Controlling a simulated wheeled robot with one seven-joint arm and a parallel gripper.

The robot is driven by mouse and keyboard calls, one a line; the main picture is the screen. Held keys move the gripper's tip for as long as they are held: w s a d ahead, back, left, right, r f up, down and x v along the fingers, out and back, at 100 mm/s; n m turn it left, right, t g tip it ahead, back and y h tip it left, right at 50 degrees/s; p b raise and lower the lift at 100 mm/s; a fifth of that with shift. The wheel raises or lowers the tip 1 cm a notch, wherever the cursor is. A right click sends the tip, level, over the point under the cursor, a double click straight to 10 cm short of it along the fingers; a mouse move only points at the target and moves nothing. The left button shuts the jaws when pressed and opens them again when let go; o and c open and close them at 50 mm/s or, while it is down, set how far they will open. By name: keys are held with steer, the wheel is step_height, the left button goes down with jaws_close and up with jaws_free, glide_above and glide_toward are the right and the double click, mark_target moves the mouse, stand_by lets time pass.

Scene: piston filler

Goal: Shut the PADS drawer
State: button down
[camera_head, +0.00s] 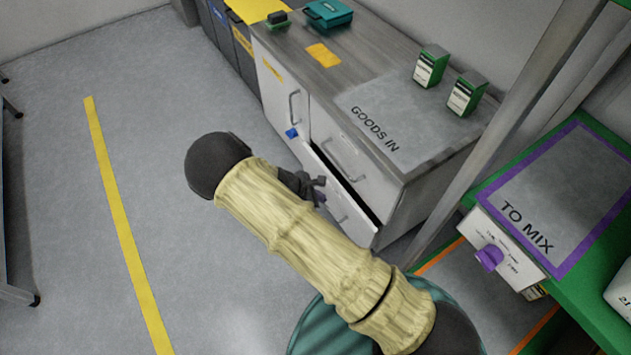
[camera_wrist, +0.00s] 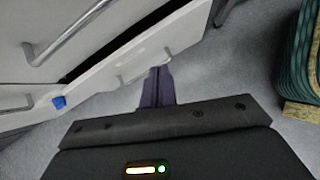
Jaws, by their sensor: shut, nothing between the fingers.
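A lower drawer (camera_head: 354,222) in the grey cabinet stands part-way open, with a dark gap behind its top edge. No PADS label is readable on it. Its pale front (camera_wrist: 185,35) and bar handle (camera_wrist: 146,66) show in the wrist view. My gripper (camera_head: 320,190) is in front of the drawer front, and my arm hides part of the drawer in the head view. In the wrist view the fingers (camera_wrist: 158,74) are together and empty, with their tips close to the handle. I cannot tell whether they touch it.
The cabinet top (camera_head: 400,110) reads GOODS IN and carries two green-and-white boxes (camera_head: 431,66). A blue piece (camera_head: 292,132) sits at the drawer's far end. A green bench (camera_head: 580,285) with a TO MIX mat and a metal post stand at right.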

steer(key=s+d+r+m+y, duration=0.2)
steer(key=s+d+r+m, duration=0.2)
steer(key=r, duration=0.5)
steer(key=s+d+r+m+y, duration=0.2)
steer(key=s+d+r+m, duration=0.2)
steer(key=d+r+m, duration=0.4)
steer(key=s+d+r+m+g+y, duration=0.1)
steer(key=s+d+r+m, duration=0.4)
steer(key=r+m, duration=0.5)
steer(key=shift+d+r+y, duration=0.8)
steer(key=shift+d, duration=0.2)
steer(key=shift+w+a, duration=0.1)
steer(key=shift+w, duration=0.05)
